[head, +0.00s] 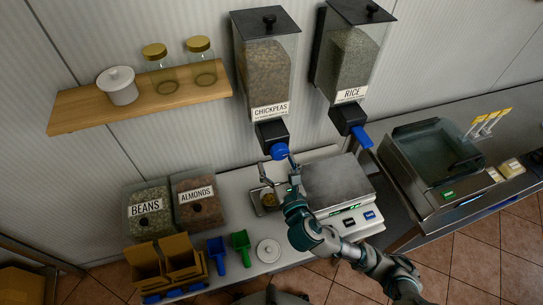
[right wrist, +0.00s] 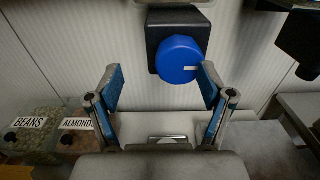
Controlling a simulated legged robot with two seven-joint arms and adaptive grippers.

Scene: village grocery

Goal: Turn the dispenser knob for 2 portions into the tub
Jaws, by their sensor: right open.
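The chickpea dispenser (head: 266,62) hangs on the wall with its blue knob (head: 279,151) at the bottom front. In the right wrist view the round blue knob (right wrist: 180,60) has a white mark pointing right. My right gripper (head: 283,168) is just in front of the knob; in the wrist view its open fingers (right wrist: 162,88) stand on either side of the knob's lower part, apart from it. The tub (head: 262,200) sits on the counter below the chickpea outlet, partly hidden by my gripper, with some tan contents showing. My left gripper is out of view.
A rice dispenser (head: 349,62) hangs to the right with its own blue knob (head: 362,136). A scale (head: 338,184) stands right of the tub. Bean (head: 150,210) and almond (head: 199,198) bins, blue and green scoops (head: 241,246) and a white lid (head: 268,250) are at left.

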